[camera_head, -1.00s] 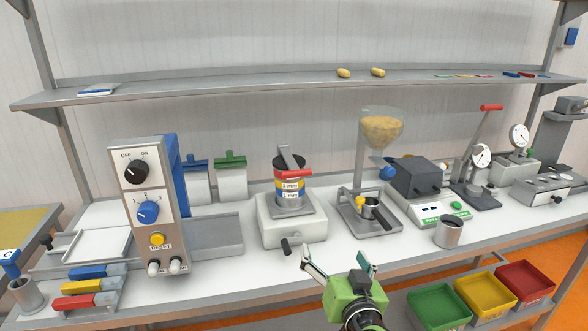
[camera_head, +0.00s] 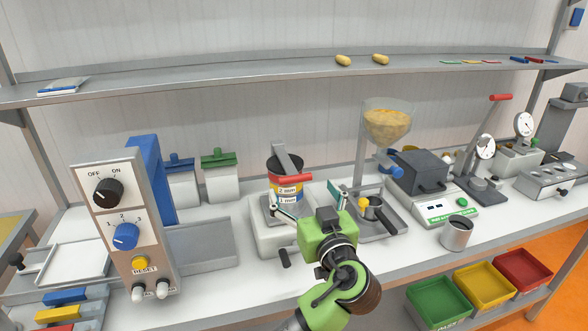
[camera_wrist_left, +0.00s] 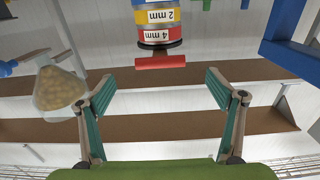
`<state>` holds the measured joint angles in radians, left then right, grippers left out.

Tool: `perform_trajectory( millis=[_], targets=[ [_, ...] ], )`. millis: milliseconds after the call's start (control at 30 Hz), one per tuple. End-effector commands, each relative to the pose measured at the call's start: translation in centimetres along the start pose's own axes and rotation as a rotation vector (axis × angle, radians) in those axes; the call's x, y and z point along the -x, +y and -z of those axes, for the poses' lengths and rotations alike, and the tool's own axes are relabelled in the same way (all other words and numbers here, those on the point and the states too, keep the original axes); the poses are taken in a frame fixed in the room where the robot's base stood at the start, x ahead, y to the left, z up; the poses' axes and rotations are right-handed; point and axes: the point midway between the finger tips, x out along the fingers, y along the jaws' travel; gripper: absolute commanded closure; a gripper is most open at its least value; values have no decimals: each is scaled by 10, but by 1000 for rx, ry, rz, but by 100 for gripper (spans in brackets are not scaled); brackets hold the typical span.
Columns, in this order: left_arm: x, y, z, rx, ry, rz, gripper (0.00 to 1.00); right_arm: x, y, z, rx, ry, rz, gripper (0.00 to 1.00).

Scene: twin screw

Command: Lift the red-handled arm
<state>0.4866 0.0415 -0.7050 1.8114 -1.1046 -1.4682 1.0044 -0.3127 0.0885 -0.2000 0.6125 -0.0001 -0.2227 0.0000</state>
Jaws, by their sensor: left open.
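A grey clamp arm (camera_head: 282,158) with a red bar handle (camera_head: 287,179) is folded over the stack of sieves (camera_head: 290,190) on the white shaker base (camera_head: 270,240). The red handle (camera_wrist_left: 160,62) shows crosswise in the left wrist view, next to the sieve stack (camera_wrist_left: 157,20) with its 2 mm and 4 mm labels. My left gripper (camera_head: 303,200) is open and empty in front of the stack. In the wrist view its fingers (camera_wrist_left: 160,85) are spread wider than the handle, which lies just beyond the tips and apart from them. My right gripper is out of view.
A hopper of yellow grains (camera_head: 387,125) stands right of the shaker, with a portafilter-like holder (camera_head: 370,208) below. A control panel (camera_head: 125,230) stands at left. A second red-handled lever (camera_head: 495,115) stands farther right. A metal cup (camera_head: 457,232) is near the front edge.

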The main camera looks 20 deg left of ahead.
Motion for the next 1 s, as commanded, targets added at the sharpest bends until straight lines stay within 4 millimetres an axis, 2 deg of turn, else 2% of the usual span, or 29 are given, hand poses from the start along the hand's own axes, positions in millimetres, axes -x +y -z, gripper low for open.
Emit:
perform_trajectory(
  millis=[33, 100, 333, 500, 767, 867, 1000],
  targets=[
    [-13, -1, 5, -5, 3, 4, 15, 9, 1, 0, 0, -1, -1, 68],
    [-27, -1, 5, -4, 3, 4, 15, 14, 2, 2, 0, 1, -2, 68],
    [-61, 0, 2, -3, 1, 1, 15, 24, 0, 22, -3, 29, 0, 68],
    [-71, 0, 0, 0, -1, -1, 15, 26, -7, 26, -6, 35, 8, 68],
    [-72, 0, -1, 0, -1, -1, 15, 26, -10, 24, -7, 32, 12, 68],
    [-72, 0, -1, 0, -1, -1, 36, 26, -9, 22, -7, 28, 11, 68],
    [-72, 0, -1, 0, -1, -1, 71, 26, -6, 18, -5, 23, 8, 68]
  ],
)
